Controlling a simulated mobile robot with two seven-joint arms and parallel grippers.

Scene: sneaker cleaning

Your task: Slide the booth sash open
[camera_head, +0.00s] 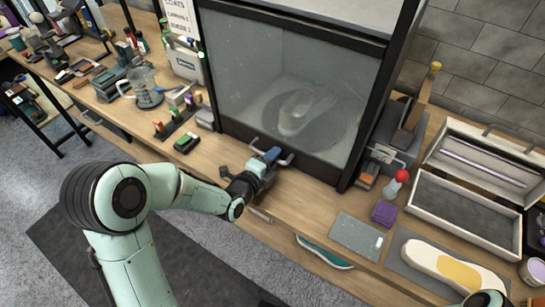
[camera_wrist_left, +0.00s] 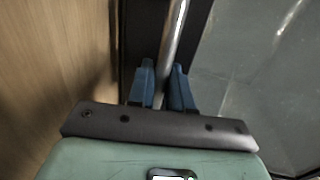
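The booth sash (camera_head: 285,85) is a translucent pane in a black frame, down across the front of the booth, its bottom rail close to the counter. A shoe shows blurred behind it. A metal bar handle (camera_head: 287,159) is on the bottom rail. My left gripper (camera_head: 270,156) is at this handle. In the left wrist view the bar handle (camera_wrist_left: 175,35) runs down between the blue fingers of my left gripper (camera_wrist_left: 163,75), which are close together around it. My right gripper is not in view; a mint arm part shows at the bottom right.
The wooden counter holds a glass jug (camera_head: 145,90) and small bottles at left. At right are an open case (camera_head: 465,205), a purple block (camera_head: 384,213), a grey mat (camera_head: 357,238) and a pale sole (camera_head: 450,267). The counter just before the booth is mostly clear.

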